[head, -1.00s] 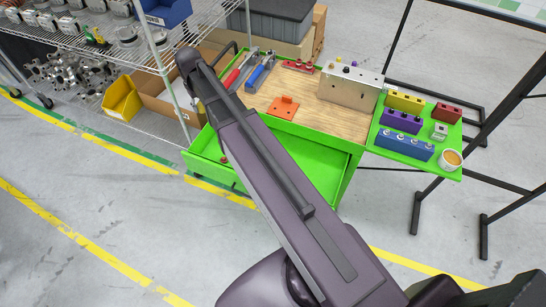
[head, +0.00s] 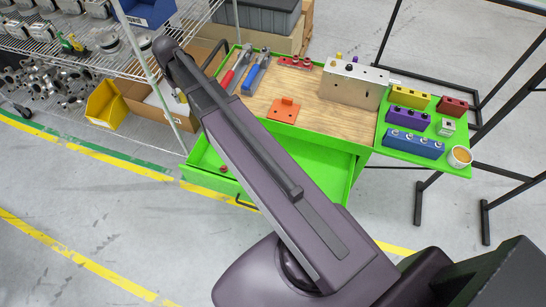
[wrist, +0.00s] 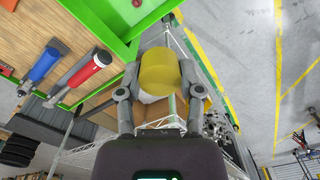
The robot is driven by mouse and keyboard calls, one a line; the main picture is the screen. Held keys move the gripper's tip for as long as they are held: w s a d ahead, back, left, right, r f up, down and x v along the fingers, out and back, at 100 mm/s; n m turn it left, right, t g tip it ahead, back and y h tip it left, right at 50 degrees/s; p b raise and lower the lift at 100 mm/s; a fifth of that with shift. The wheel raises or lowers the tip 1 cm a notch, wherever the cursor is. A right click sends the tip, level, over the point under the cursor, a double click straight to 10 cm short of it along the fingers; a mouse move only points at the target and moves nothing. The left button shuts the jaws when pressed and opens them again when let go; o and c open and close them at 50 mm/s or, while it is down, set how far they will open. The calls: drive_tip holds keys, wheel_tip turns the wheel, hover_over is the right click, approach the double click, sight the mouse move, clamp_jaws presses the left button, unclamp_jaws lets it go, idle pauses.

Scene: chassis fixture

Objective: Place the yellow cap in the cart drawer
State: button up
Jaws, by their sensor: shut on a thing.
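In the wrist view, my gripper (wrist: 160,84) is shut on the yellow cap (wrist: 160,66), with one finger on each side of it. A pale part shows under the cap's yellow top. The cap is held in the air, beside the cart rather than over the drawer in this view. In the head view, my arm hides most of the gripper. The green cart drawer (head: 325,162) is pulled open at the cart's front, and my arm crosses it. A small red piece (head: 223,168) lies in the drawer's left part.
The wooden cart top (head: 325,117) holds an orange bracket (head: 284,110), red and blue-handled tools and a metal block (head: 354,86). A green side shelf (head: 447,162) carries coloured blocks and a cup. Wire shelving (head: 125,57) with a yellow bin (head: 106,104) stands close at left.

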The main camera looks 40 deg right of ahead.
drive_tip(key=shift+w+a, duration=0.1)
drive_tip(key=shift+w, duration=0.3)
drive_tip(key=shift+d, duration=0.25)
drive_tip(key=shift+f+b, duration=0.75)
drive_tip(key=shift+b, duration=0.05)
drive_tip(key=b, duration=3.6)
hover_over(212, 166)
wheel_tip(212, 166, down, 36)
drive_tip(key=shift+n, duration=0.4)
drive_tip(key=shift+a+f, duration=0.1)
wheel_tip(212, 166, down, 6)
drive_tip(key=b, duration=0.6)
drive_tip(key=shift+f, duration=0.1)
